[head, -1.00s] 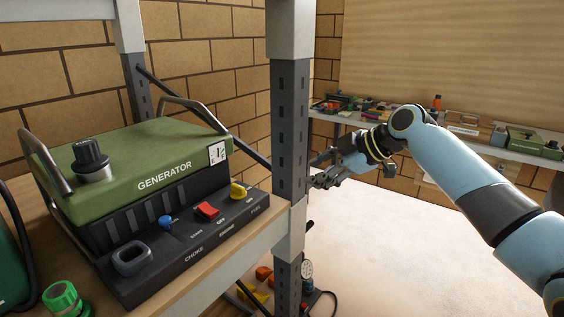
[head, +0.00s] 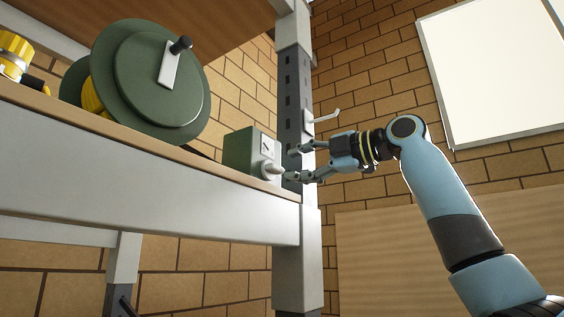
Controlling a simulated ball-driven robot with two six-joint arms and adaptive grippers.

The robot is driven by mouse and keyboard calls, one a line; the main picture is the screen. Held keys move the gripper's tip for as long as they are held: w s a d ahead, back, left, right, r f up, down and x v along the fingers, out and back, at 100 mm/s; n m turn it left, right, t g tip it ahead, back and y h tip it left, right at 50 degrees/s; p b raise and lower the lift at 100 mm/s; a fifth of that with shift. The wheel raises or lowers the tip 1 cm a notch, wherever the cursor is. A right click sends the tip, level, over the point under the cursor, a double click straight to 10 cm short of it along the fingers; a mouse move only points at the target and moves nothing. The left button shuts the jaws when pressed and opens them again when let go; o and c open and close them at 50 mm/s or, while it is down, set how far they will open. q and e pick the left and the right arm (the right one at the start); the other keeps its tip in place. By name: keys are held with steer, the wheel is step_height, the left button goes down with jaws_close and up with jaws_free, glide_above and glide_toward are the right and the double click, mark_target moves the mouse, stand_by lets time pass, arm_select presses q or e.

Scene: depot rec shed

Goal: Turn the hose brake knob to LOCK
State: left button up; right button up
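The hose brake appears as a small green box (head: 240,150) at the right end of the upper shelf, beside the post. Its pale knob (head: 269,169) sticks out of the right face, under a small white label (head: 266,147) too small to read. I cannot tell the knob's setting. My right gripper (head: 290,164) is open, its fingers apart and pointing left at the knob. The fingertips are just right of the knob in the picture; I cannot tell whether they touch it. My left gripper is not in view.
A green hose reel (head: 160,80) with a crank stands left of the box. A yellow item (head: 15,52) sits at far left. The grey post (head: 294,100) rises behind my fingers, with a white hook (head: 322,118) nearby. Space right of the post is open around my arm.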

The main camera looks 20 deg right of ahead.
mark_target(279, 168)
steer(key=p+x, duration=0.1)
steer(key=x, duration=0.2)
steer(key=shift+w+a+r, duration=0.1)
steer(key=shift+a+r, duration=0.05)
steer(key=shift+r, duration=0.05)
steer(key=shift+w+a+f, duration=0.2)
steer(key=shift+w+a, duration=0.05)
steer(key=shift+w, duration=0.15)
steer(key=shift+s, duration=0.1)
steer(key=c, duration=0.4)
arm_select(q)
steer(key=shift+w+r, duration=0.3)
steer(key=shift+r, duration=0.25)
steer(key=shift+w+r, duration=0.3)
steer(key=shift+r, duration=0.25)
arm_select(e)
jaws_close()
